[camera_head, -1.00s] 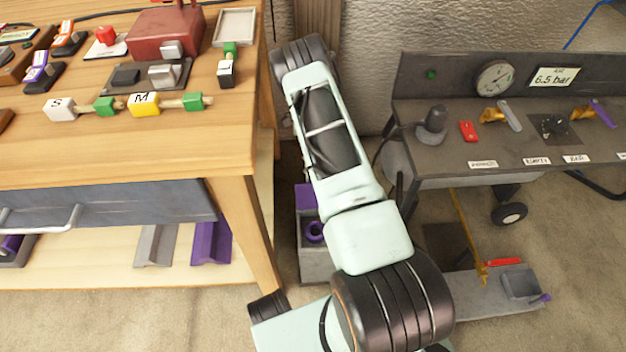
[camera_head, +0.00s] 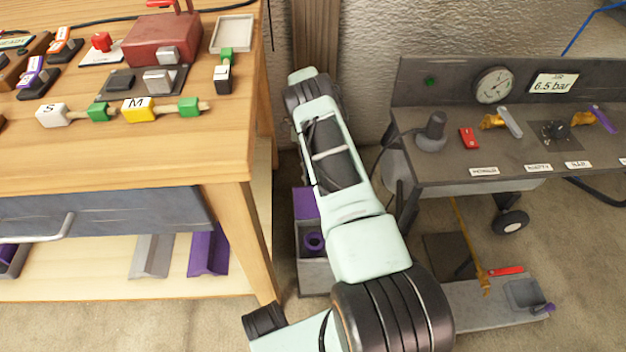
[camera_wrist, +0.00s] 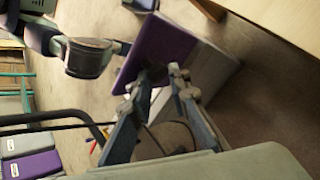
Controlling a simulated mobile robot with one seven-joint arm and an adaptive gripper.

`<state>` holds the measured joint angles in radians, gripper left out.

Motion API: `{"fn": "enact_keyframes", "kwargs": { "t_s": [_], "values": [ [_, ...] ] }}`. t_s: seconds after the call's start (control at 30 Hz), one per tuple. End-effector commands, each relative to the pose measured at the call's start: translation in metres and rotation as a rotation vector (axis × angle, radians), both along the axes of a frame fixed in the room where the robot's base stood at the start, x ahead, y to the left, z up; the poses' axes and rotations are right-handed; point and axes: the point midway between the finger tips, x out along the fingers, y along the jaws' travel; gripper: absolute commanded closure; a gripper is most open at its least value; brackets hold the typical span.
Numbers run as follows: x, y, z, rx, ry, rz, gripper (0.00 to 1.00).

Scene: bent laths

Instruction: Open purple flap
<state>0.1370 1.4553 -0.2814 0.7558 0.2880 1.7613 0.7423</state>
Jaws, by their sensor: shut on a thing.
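The purple flap (camera_wrist: 155,45) is a flat panel on a grey box (camera_wrist: 208,75) in the wrist view. It also shows in the head view as a purple panel (camera_head: 305,203) at the top of the narrow grey box (camera_head: 315,276) on the floor. My gripper (camera_wrist: 166,76) is at the flap's near edge in the wrist view and looks shut on it; the exact contact is dark and partly hidden by the fingers. In the head view my gripper is hidden behind my arm.
The wooden workbench (camera_head: 215,150) stands left of the box, its leg (camera_head: 250,240) close by. The dark air bench (camera_head: 460,150) stands to the right. A low grey board (camera_head: 470,310) with a red-handled part lies on the floor at right. Bare floor lies between.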

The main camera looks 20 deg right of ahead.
Motion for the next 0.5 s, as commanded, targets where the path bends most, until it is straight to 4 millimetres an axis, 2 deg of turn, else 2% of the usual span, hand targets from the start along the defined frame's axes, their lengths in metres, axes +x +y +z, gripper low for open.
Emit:
{"fn": "enact_keyframes", "kwargs": {
  "t_s": [0.03,0.07,0.1,0.27,0.5],
  "values": [
    [-0.0020,0.0129,-0.0074,0.025,0.005,-0.003,1.00],
    [-0.0021,0.0129,-0.0074,0.025,0.006,-0.003,1.00],
    [-0.0022,0.0130,-0.0074,0.025,0.006,-0.003,0.82],
    [-0.0022,0.0125,-0.0069,0.026,0.006,-0.005,0.65],
    [-0.0014,0.0103,-0.0047,0.022,0.004,-0.005,0.64]
  ]
}}
